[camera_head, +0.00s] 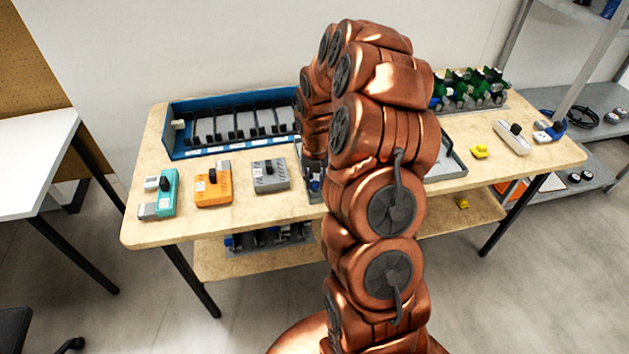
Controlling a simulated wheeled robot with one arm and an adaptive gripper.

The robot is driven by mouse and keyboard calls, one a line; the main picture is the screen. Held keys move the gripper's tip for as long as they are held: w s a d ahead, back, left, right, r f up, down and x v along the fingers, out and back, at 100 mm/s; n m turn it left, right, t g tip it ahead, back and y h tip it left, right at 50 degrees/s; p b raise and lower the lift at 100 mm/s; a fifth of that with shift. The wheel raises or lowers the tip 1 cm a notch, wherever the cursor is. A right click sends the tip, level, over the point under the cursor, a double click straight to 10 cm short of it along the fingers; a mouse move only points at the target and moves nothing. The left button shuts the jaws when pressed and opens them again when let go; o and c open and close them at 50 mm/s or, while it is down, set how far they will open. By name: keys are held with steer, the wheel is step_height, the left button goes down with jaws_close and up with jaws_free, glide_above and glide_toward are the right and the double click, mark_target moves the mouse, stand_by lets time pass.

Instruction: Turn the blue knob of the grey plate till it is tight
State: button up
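My copper arm rises through the middle of the view and bends down at the back over the table. My gripper (311,168) is a dark shape at the end of the arm, low over the table and mostly hidden by the arm links. Its fingers cannot be made out. A grey piece with a small bit of blue (315,186) shows just under it. I cannot tell whether this is the grey plate with its blue knob, or whether the gripper touches it. No blue knob shows clearly elsewhere.
Left of the gripper stand a grey box (270,178), an orange box (213,186) and a teal box (164,196). A blue rack (180,148) is behind them. To the right are a grey tray (456,164), a yellow piece (480,152) and a white module (511,137).

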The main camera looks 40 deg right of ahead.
jaws_close()
steer(key=shift+f+m+b, duration=0.1)
steer(key=shift+m+b, duration=0.2)
steer(key=shift+b, duration=0.1)
